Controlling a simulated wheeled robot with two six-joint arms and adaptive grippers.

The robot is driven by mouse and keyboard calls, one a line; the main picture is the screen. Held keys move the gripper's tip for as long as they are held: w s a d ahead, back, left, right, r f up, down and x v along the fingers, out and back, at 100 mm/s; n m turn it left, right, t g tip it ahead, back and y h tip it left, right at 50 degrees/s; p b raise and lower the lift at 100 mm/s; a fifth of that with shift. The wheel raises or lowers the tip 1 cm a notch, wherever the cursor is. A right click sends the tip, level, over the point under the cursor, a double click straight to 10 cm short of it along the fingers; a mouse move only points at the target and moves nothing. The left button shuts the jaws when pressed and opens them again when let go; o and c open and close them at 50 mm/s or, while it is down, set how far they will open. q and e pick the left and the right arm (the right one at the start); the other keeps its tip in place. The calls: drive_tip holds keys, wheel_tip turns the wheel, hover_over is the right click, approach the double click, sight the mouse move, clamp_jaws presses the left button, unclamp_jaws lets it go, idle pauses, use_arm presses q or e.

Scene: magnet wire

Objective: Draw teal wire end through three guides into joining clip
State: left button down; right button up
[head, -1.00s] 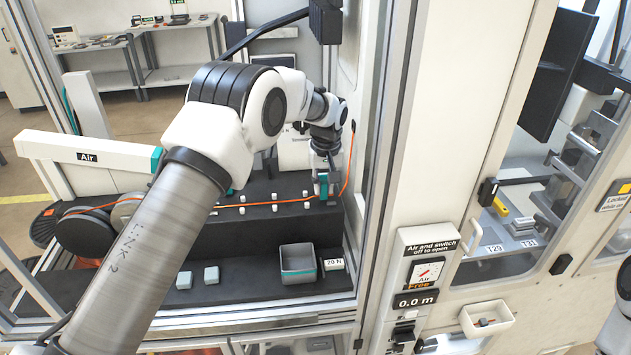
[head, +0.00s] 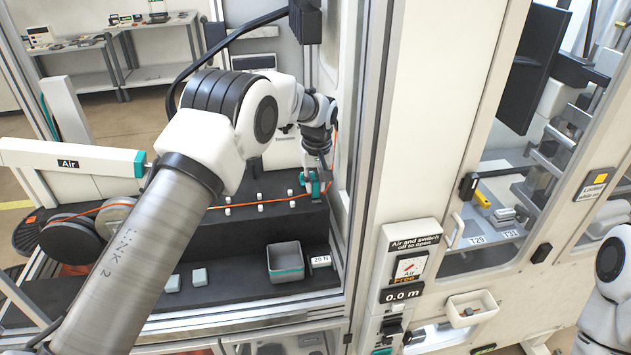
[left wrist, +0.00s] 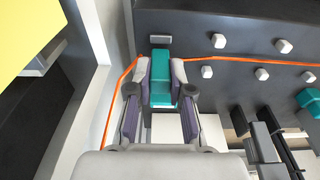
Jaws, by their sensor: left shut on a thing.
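My left gripper (head: 315,180) is at the right end of the black ledge, next to the side wall. In the left wrist view its fingers (left wrist: 160,85) are closed on the teal wire end (left wrist: 160,72), a teal block. The block also shows in the head view (head: 311,186). The orange wire (head: 276,203) runs along the ledge between paired white guide pegs (head: 260,207), left of the gripper. Wire also runs beside the wall (left wrist: 112,97) past the gripper. I cannot make out the joining clip for certain. My right gripper is out of view.
A wire reel (head: 70,238) stands at the left. A grey bin (head: 286,264), a 20 N label block (head: 320,262) and two small grey blocks (head: 199,277) are on the lower shelf. The side wall and frame post (head: 370,150) stand close right of the gripper.

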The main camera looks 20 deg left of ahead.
use_arm(q)
drive_tip(key=shift+f, duration=0.25)
idle(0.7)
drive_tip(key=c, duration=1)
unclamp_jaws()
drive_tip(key=r+p, duration=0.2)
drive_tip(key=r, duration=0.1)
drive_tip(key=r+p, duration=0.1)
drive_tip(key=r, duration=0.1)
drive_tip(key=shift+s+d+p, duration=0.15)
drive_tip(key=shift+s+p, duration=0.15)
drive_tip(key=shift+p, duration=0.1)
